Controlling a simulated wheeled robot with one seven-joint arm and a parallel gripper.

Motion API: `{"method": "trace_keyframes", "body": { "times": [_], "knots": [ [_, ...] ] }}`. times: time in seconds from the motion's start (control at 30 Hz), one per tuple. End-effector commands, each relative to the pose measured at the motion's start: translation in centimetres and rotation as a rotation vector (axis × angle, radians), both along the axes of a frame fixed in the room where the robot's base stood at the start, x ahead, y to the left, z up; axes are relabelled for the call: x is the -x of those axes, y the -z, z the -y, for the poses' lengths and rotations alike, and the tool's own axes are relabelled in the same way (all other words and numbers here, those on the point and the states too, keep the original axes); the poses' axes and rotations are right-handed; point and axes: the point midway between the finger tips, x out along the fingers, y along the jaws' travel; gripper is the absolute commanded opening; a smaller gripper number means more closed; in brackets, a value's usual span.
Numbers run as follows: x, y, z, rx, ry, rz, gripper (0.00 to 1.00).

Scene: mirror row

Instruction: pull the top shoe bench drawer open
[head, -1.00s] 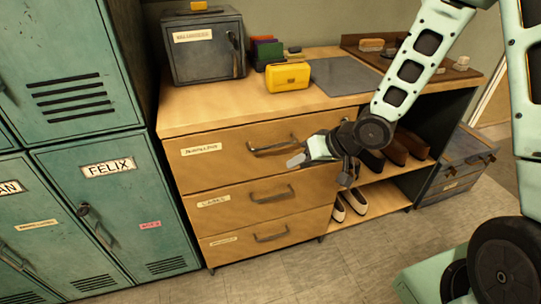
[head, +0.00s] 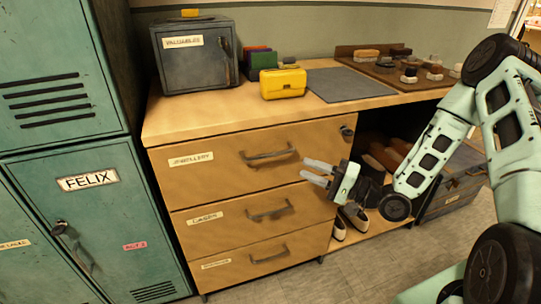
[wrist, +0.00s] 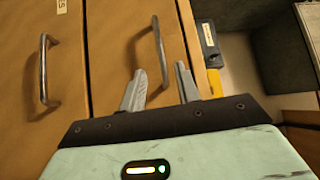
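The top drawer (head: 225,168) of the wooden shoe bench is shut, flush with the front. Its dark bar handle (head: 268,155) runs across the drawer front. A small round lock (head: 347,132) sits at the drawer's upper right corner. My gripper (head: 307,170) is open and empty, in front of the bench and just right of and below this handle in the head view. In the wrist view, the top handle (wrist: 160,50) shows beyond and between my two spread fingertips, apparently apart from them. The middle drawer's handle (wrist: 43,70) is at the left there.
The middle drawer (head: 220,223) and bottom drawer (head: 235,265) are shut. A grey safe (head: 190,65), a yellow case (head: 283,83) and a grey mat (head: 345,84) are on the bench top. Shoes stand on open shelves at right. Green lockers (head: 100,220) stand close at left.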

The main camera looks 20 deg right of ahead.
Motion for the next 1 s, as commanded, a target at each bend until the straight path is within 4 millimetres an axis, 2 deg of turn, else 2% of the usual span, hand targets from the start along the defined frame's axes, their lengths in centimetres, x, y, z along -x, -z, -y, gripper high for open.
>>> {"method": "trace_keyframes", "body": {
  "times": [0.3,0.5,0.7,1.0],
  "knots": [
    [-4.6,-0.9,-4.8,0.002,-0.003,0.001,0.32],
    [-6.9,-1.3,-7.1,0.003,0.000,0.000,0.32],
    [-8.0,-1.5,-8.1,0.002,0.000,-0.001,0.32],
    [-8.2,-1.5,-8.3,0.002,0.000,-0.001,0.32]
  ]
}}
